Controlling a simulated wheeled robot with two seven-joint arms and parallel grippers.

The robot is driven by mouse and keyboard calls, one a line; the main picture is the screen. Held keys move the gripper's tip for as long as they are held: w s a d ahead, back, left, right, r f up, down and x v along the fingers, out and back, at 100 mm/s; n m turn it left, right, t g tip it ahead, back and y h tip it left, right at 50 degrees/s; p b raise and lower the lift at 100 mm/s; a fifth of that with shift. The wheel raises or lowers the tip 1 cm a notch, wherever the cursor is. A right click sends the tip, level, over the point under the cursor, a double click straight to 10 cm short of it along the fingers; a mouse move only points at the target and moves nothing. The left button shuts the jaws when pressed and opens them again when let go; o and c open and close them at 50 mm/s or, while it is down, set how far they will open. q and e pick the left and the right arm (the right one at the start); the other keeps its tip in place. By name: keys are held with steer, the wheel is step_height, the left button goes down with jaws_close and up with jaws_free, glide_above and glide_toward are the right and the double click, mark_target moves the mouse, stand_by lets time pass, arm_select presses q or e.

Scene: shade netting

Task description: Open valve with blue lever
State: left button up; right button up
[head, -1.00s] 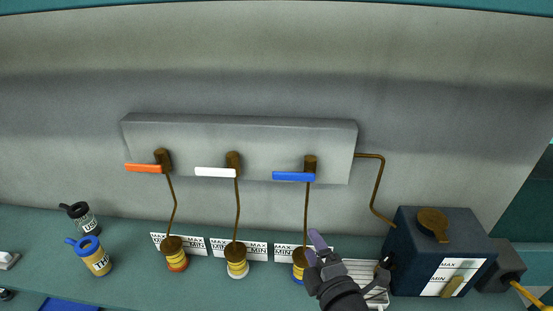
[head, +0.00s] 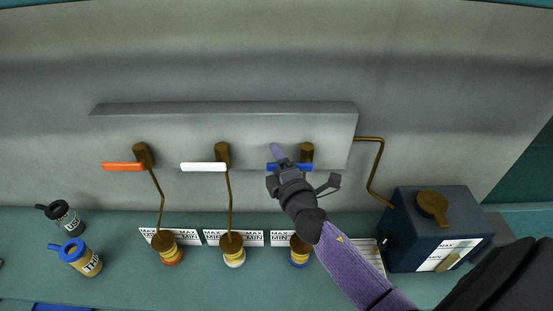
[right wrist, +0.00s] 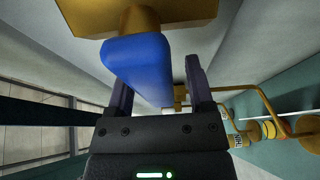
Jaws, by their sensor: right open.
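The blue lever (head: 305,167) sticks out to the left from its brown valve (head: 306,151), the rightmost of three on the grey wall block. My right gripper (head: 280,158) is at the lever's left part and partly covers it. In the right wrist view the blue lever (right wrist: 138,62) lies between the two fingers of my right gripper (right wrist: 157,80), which are apart. Whether a finger touches the lever I cannot tell. My left gripper is not in view.
An orange lever (head: 122,167) and a white lever (head: 203,167) sit left on the same block (head: 180,118). Brown pipes run down to yellow-banded fittings. A dark box (head: 410,225) stands at right, with a bent pipe beside it. Two bottles stand at far left.

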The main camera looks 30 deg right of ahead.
steer(key=shift+w, duration=0.15)
jaws_close()
stand_by(1.3)
